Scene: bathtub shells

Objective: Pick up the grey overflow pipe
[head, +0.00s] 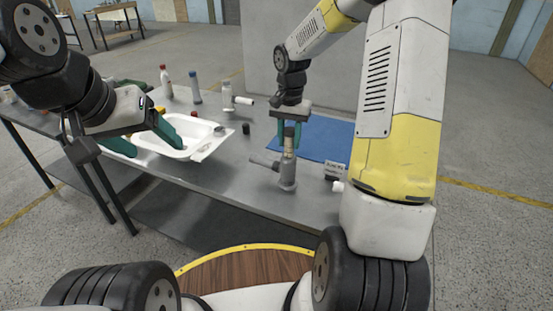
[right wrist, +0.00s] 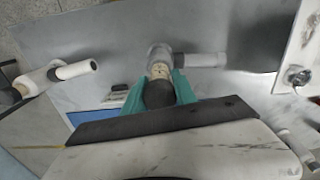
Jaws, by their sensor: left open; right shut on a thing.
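The grey overflow pipe (head: 287,172) stands upright near the front edge of the table, with a side branch pointing left. My right gripper (head: 289,134) comes down from above, with its teal fingers shut around the pipe's narrower upper part. The right wrist view shows the pipe's grey branch (right wrist: 205,60) and a dark end between the fingers (right wrist: 160,90). The pipe's foot looks to be on the table or very close to it; I cannot tell which. My left gripper (head: 145,138) is open and empty, its fingers apart near the white tub's left side.
A white tub shell (head: 205,148) lies on the metal table (head: 225,172). A blue mat (head: 325,138) is behind the pipe. A white pipe (head: 228,96) and bottles (head: 166,82) stand farther back.

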